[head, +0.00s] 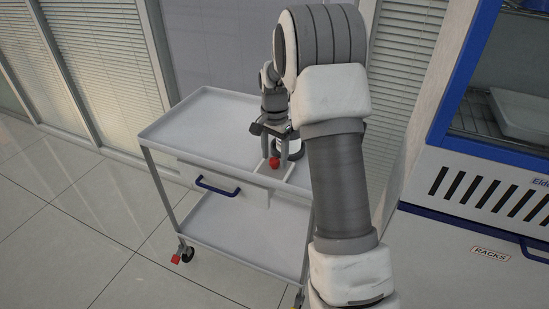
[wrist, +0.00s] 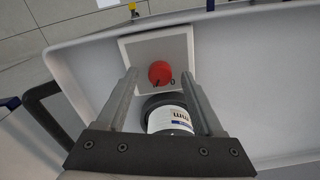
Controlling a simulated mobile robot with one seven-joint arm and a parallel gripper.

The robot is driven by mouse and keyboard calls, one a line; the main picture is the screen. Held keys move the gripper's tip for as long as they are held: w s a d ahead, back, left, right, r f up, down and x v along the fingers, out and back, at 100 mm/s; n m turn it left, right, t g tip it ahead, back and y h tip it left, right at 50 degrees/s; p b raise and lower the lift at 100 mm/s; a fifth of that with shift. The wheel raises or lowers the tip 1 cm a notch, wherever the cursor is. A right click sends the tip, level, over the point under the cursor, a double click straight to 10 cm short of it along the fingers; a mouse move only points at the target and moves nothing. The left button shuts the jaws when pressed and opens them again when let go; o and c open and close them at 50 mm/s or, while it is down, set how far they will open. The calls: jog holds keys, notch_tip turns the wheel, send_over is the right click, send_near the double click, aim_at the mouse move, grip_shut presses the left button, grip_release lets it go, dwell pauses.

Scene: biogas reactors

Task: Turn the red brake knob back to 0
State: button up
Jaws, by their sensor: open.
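The red brake knob (wrist: 160,72) sits on a pale square plate (wrist: 178,48) in the wrist view. A "0" shows at its lower right, and a small dark mark lies at its lower left edge; I cannot read the knob's setting surely. The knob also shows in the head view (head: 274,162), near the front of the cart top. My gripper (wrist: 160,74) is open and empty, with one finger on each side of the knob in the picture. In the head view my gripper (head: 274,147) is pointing down just above the knob; contact cannot be told.
A dark-rimmed container (wrist: 170,118) with a white label stands close by the plate, between my fingers' bases in the picture. The grey cart (head: 190,115) has a raised rim, a blue drawer handle (head: 217,186) and wheels. A blue-and-white cabinet (head: 470,190) stands right. Its left top is clear.

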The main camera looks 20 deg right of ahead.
jog(key=shift+f, duration=0.25)
grip_shut()
jog(key=shift+r+n, duration=0.1)
jog(key=shift+n, duration=0.2)
jog(key=shift+n+p, duration=0.65)
jog(key=shift+n, duration=0.35)
jog(key=n+p, duration=0.1)
jog(key=n, duration=0.2)
jog(key=shift+n, duration=0.3)
jog(key=n+p, duration=0.2)
jog(key=n, duration=0.3)
jog(key=shift+n, duration=0.3)
